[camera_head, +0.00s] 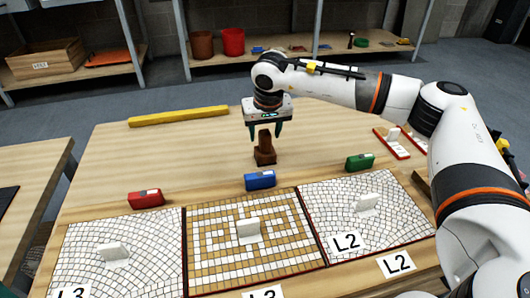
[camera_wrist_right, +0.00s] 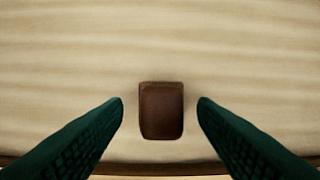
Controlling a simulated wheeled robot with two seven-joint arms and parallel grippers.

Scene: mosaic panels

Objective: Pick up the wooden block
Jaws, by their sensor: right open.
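The wooden block (camera_head: 265,150) is dark brown and stands on the wooden table behind the blue box. In the right wrist view the block (camera_wrist_right: 161,111) sits midway between the two fingers, with a gap on each side. My right gripper (camera_head: 266,140) comes down over the block with its dark green fingers apart. In the wrist view the gripper (camera_wrist_right: 161,110) is open and its fingertips point past the block's sides. I cannot tell how far above the table the fingertips are. My left gripper is not in view.
Mosaic panels (camera_head: 191,240) lie along the table's near side. Red (camera_head: 146,199), blue (camera_head: 260,180) and green (camera_head: 360,162) boxes sit behind them. A yellow bar (camera_head: 178,116) lies at the back left. The table left of the block is clear.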

